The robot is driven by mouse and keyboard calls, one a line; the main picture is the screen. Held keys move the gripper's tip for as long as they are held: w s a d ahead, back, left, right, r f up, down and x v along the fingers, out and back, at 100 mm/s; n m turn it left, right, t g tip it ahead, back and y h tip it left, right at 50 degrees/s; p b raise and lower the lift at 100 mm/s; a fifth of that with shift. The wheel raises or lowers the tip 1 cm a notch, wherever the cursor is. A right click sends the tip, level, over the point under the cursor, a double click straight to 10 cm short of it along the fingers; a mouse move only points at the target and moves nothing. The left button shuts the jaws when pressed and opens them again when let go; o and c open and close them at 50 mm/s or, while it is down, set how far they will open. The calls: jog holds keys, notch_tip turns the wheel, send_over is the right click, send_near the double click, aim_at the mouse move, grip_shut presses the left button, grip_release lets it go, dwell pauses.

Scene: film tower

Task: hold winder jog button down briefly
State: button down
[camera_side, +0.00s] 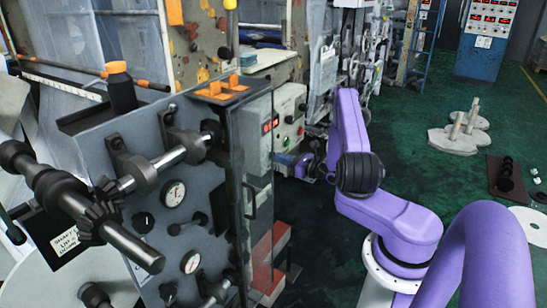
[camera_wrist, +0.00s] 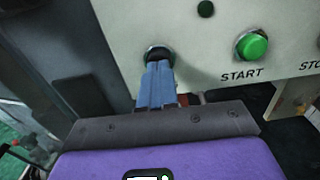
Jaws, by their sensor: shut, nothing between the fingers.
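The winder control panel (camera_wrist: 215,40) is a pale box face in the wrist view; its box also shows in the side view (camera_side: 289,110). A black button in a silver ring (camera_wrist: 158,51), likely the jog button, sits left of the green START button (camera_wrist: 252,45). Any label for the black button is not visible. My gripper (camera_wrist: 157,66) is shut and empty, its blue fingertips together at the black button, covering its lower part. I cannot tell whether they touch or press it. In the side view my gripper (camera_side: 298,166) is low beside the panel, partly hidden.
A small dark green round part (camera_wrist: 205,8) sits above on the panel. A cut-off "STO" label shows at the panel's right edge. In the side view, a grey gauge cabinet (camera_side: 165,190) with shafts stands left of the panel. Green floor (camera_side: 420,170) lies open to the right.

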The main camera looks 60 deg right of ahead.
jog(key=shift+w, duration=0.75)
dwell(1.6)
jog(key=s, duration=0.8)
dwell(0.6)
